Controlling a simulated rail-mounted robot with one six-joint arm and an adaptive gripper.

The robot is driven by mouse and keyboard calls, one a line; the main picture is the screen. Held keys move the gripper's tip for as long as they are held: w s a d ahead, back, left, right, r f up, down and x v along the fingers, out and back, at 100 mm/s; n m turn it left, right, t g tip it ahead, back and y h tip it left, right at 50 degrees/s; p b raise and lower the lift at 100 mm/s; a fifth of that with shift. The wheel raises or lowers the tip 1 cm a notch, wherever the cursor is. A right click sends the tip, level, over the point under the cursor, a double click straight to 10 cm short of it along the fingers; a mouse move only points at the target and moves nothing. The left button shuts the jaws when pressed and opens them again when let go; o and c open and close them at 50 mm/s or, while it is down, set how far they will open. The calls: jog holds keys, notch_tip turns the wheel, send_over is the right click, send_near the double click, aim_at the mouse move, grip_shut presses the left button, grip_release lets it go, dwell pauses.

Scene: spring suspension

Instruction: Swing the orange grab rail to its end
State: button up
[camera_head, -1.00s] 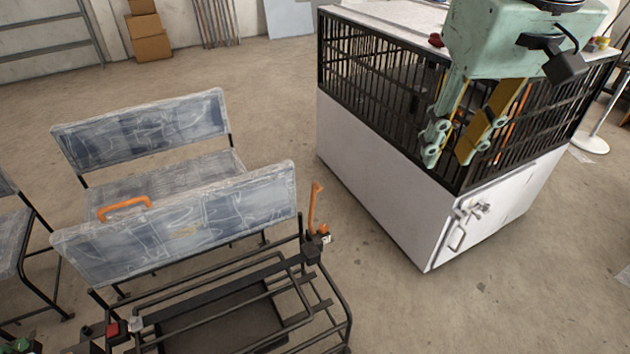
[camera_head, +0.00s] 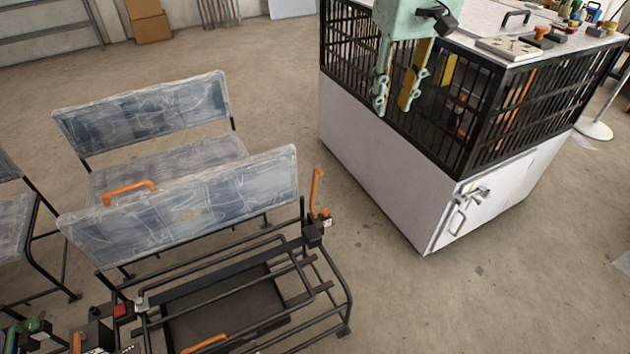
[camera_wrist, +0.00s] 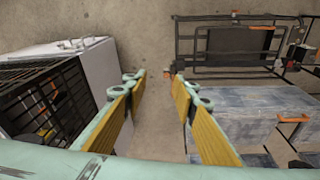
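An orange upright handle (camera_head: 316,190) stands at the right end of the near seat back, above a black bracket on the frame. A curved orange rail (camera_head: 130,190) sits on the left part of that seat back; it also shows in the wrist view (camera_wrist: 293,118). A third orange bar (camera_head: 205,343) lies low on the black frame. Which is the grab rail I cannot tell. My gripper (camera_head: 396,105) is open and empty, fingers down, in front of the cage cabinet. In the wrist view its fingers (camera_wrist: 160,82) are spread over bare floor.
A white cabinet with a black cage (camera_head: 390,170) stands right of the seats, with small items on top. A black tubular frame (camera_head: 335,300) stands before the near seat (camera_head: 200,205). Bare floor (camera_head: 380,270) lies between frame and cabinet.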

jog(key=w+a+f+n+p, duration=0.1)
jog(key=w+a+f, duration=0.4)
jog(key=w+f, duration=0.45)
jog(key=w+a+f+n, duration=0.1)
jog(key=w+a+f, duration=0.3)
jog(key=f, duration=0.5)
jog(key=w+a+f+n+g+p, duration=0.1)
jog(key=w+a+f, duration=0.3)
jog(key=w+f, duration=0.3)
jog(key=w+a+f+n+g+p, duration=0.1)
jog(key=w+a+f, duration=0.3)
jog(key=f, duration=0.6)
jog(key=shift+w+a+f, duration=0.2)
jog(key=shift+w, duration=0.35)
jog(key=shift+w+a+f, duration=0.2)
jog(key=shift+w, duration=0.3)
jog(key=shift+w+a+f+h, duration=0.15)
jog(key=shift+f+h, duration=0.15)
jog(key=shift+f, duration=0.25)
jog(key=b, duration=0.2)
send_over(315, 191)
jog(key=shift+f, duration=6.85)
jog(key=shift+c, duration=0.2)
